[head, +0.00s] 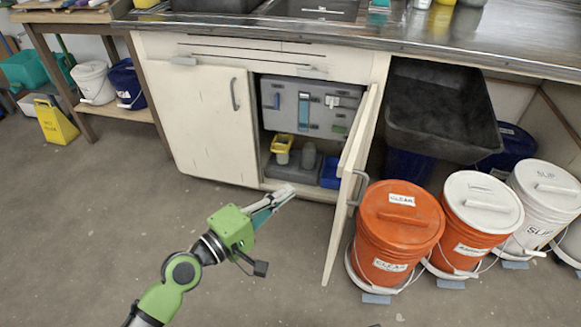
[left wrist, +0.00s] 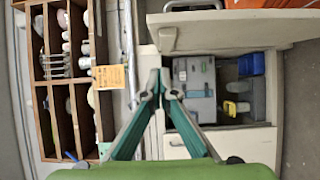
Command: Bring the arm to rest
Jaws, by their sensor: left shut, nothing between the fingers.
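My left gripper (head: 271,203) is shut and empty, held in the air in front of the open cupboard (head: 267,150) in the head view. Its two fingers meet at the tips in the left wrist view (left wrist: 163,92). My green arm comes up from the lower left of the head view. My right gripper shows in neither view.
The cupboard's right door (head: 352,185) stands open. A yellow container (head: 282,147) and a blue bin (head: 331,172) are inside. Orange buckets (head: 397,240) and white-lidded buckets (head: 546,205) stand at the right. A yellow floor sign (head: 55,121) stands at the left. Floor at lower left is clear.

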